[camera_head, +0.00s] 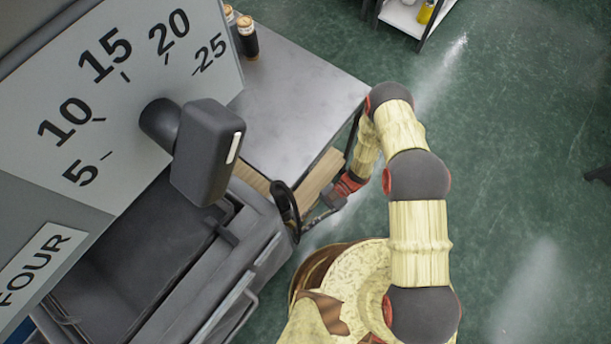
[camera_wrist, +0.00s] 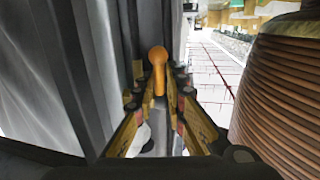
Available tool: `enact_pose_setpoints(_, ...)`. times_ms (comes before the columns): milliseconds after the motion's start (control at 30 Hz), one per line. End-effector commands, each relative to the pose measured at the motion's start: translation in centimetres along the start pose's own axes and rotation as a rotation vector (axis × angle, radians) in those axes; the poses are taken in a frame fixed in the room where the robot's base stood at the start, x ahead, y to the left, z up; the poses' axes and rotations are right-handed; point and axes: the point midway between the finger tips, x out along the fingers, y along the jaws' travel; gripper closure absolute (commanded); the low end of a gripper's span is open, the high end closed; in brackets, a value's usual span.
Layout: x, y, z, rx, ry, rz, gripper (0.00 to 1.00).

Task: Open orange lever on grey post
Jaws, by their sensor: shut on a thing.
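The orange lever (camera_wrist: 158,58) shows in the wrist view, with a rounded knob at its top. It stands between the two fingers of my gripper (camera_wrist: 160,92). The fingers are closed in on the lever's lower part, one on each side. The grey post is not clearly told apart from the grey surfaces around the lever.
A grey machine with a dial plate (camera_head: 130,90) and dark knob (camera_head: 210,150) fills the left. A metal table (camera_head: 290,90) with dark bottles stands behind. In the wrist view a large brown ribbed spool (camera_wrist: 285,90) is close on the right.

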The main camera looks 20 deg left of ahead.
Motion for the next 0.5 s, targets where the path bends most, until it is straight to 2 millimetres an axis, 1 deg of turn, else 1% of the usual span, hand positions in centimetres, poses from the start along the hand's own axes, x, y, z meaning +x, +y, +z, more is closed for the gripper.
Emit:
enact_pose_setpoints(33,-0.03,0.21,1.14,-0.002,-0.003,0.003,1.00)
enact_pose_setpoints(200,0.15,0.18,1.01,0.005,0.036,0.003,1.00)
enact_pose_setpoints(500,0.23,0.16,0.80,0.009,0.055,0.003,1.00)
